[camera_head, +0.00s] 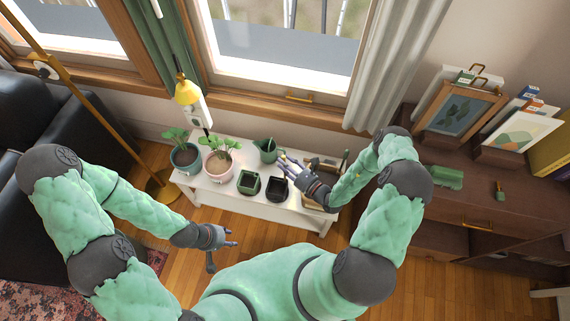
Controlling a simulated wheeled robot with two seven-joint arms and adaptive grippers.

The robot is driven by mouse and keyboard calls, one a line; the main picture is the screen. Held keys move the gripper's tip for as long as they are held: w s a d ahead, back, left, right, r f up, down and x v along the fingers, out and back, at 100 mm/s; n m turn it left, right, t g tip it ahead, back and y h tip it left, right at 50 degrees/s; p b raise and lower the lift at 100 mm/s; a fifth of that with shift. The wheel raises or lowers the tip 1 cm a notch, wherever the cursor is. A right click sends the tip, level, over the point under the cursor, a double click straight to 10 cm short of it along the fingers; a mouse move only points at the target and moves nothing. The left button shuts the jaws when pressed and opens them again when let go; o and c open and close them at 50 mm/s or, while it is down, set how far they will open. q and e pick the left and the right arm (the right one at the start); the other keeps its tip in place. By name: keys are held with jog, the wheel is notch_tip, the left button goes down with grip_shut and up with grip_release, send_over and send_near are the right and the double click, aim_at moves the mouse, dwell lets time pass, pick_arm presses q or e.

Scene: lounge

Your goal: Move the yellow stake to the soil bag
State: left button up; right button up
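My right gripper (285,162) reaches over the white bench from the right, just above the dark square pots. A small yellowish piece shows at its fingertips; I cannot tell whether it is the yellow stake or part of the fingers, nor whether the fingers are closed. My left gripper (222,253) is open and empty, low over the wooden floor in front of the bench. I cannot clearly make out a soil bag; the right hand and forearm cover part of the bench's right end.
The white bench (213,193) holds a potted plant in a teal pot (186,157), another in a pink pot (219,165), a green square pot (249,183), a black square pot (277,189) and a green watering can (267,151). A brown cabinet (470,205) stands right.

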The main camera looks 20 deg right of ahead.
grip_shut()
jog(key=shift+r, duration=0.2)
notch_tip(320, 180, up, 8)
jog(key=p, duration=0.6)
jog(key=shift+f+p, duration=0.25)
jog(key=shift+p, duration=0.15)
dwell(1.0)
jog(key=shift+r, duration=0.1)
jog(key=shift+r+p, duration=1.35)
jog(key=shift+r, duration=0.1)
